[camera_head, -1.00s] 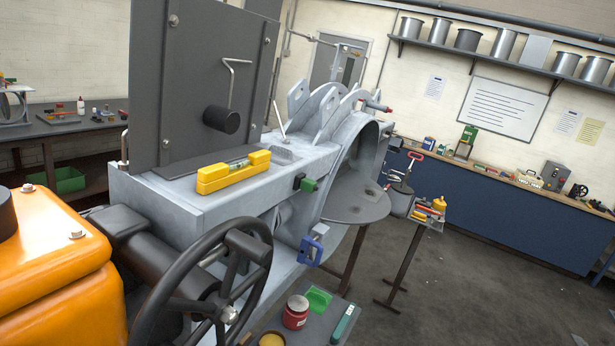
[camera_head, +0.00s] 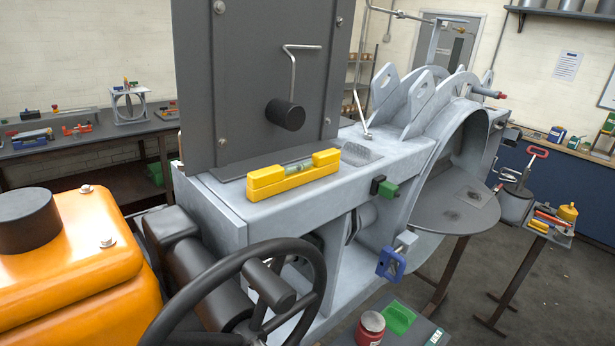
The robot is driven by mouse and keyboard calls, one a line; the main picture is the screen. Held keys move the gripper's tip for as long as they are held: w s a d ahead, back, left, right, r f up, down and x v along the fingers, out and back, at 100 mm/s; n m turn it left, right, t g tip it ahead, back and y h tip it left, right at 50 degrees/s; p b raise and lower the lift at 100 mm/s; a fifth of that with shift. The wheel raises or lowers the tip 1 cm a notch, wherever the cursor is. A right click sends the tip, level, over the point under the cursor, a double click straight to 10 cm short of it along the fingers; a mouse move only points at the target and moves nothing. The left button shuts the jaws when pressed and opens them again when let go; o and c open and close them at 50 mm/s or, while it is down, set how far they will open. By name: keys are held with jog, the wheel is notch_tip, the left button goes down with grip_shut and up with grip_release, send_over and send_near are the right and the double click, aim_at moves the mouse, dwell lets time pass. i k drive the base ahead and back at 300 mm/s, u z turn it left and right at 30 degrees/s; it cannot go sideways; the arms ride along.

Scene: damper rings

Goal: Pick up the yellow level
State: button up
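The yellow level (camera_head: 293,176) lies on the flat top of the grey metal housing (camera_head: 235,205). It has raised ends and a greenish vial in the middle. It lies in front of the upright dark plate (camera_head: 240,90), beside a dark strip at that plate's foot. Nothing covers the level. My gripper does not show in this view.
A black handwheel (camera_head: 245,300) and an orange casing (camera_head: 75,250) stand in the near left. A green-and-black clamp (camera_head: 384,188) and a blue clamp (camera_head: 391,264) sit on the housing's front side. A black knob (camera_head: 284,114) juts from the plate above the level.

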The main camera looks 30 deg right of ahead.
aim_at(263, 183)
jog(key=z, duration=0.1)
jog(key=i, duration=1)
jog(key=u, duration=0.1)
